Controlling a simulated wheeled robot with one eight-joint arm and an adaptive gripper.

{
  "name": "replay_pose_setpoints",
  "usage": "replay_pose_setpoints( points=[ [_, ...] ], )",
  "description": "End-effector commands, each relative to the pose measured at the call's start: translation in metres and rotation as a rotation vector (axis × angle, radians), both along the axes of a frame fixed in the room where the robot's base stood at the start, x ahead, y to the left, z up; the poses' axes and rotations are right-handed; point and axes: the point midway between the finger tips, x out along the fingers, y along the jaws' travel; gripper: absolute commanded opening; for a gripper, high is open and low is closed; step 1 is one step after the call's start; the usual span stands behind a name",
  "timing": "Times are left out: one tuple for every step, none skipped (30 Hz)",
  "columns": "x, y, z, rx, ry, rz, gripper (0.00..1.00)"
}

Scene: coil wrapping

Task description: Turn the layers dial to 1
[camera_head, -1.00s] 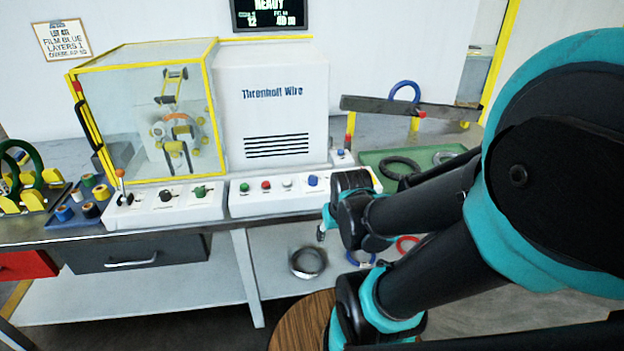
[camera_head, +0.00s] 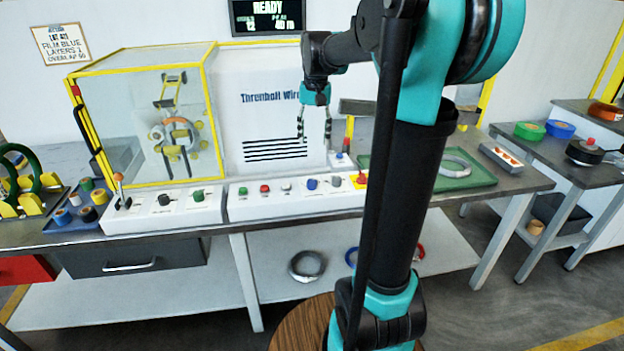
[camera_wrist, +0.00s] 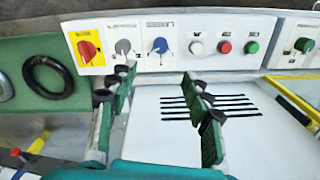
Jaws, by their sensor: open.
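The label of the layers dial is too small to read, so I cannot tell which knob it is. The right control box (camera_head: 300,206) carries a blue knob (camera_head: 312,184) and a grey knob (camera_head: 336,181), both also in the wrist view, blue (camera_wrist: 160,46) and grey (camera_wrist: 123,47). The left control box (camera_head: 150,217) has a dark knob (camera_head: 164,199) and a green knob (camera_head: 198,195), the green one also in the wrist view (camera_wrist: 304,45). My gripper (camera_head: 314,138) is open and empty, above and apart from the right box. Its two fingers spread in the wrist view (camera_wrist: 160,82).
The right box also has green (camera_head: 243,191), red (camera_head: 265,189) and white (camera_head: 287,187) buttons and a red-yellow switch (camera_head: 361,179). A lever (camera_head: 119,187) stands on the left box. The white machine housing (camera_head: 268,100) rises behind. The wall sign (camera_head: 61,44) reads film blue, layers 1.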

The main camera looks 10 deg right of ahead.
Motion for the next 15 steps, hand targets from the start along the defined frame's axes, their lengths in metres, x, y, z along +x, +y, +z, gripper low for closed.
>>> replay_pose_setpoints(
  points=[
    [0.005,0.0,0.007,0.0,0.012,-0.008,0.49],
    [0.007,0.0,0.009,0.001,0.016,-0.012,0.49],
    [0.009,0.0,0.011,0.001,0.019,-0.015,0.49],
    [0.009,0.001,0.011,0.001,0.021,-0.017,0.49],
    [0.01,0.001,0.01,0.001,0.022,-0.018,0.49],
    [0.01,0.001,0.007,0.001,0.022,-0.018,0.49],
    [0.01,0.001,0.003,0.001,0.022,-0.018,0.49],
    [0.01,0.001,0.0,0.001,0.022,-0.018,0.49],
    [0.01,0.001,-0.006,0.001,0.022,-0.018,0.49],
    [0.01,0.001,-0.011,0.001,0.022,-0.017,0.49],
    [0.01,0.001,-0.016,0.001,0.022,-0.017,0.49],
    [0.01,0.001,-0.024,0.001,0.022,-0.017,0.49],
    [0.01,0.001,-0.03,0.001,0.022,-0.017,0.49],
    [0.01,0.002,-0.036,0.001,0.021,-0.017,0.49],
    [0.01,0.002,-0.044,0.001,0.021,-0.017,0.49]
  ],
)
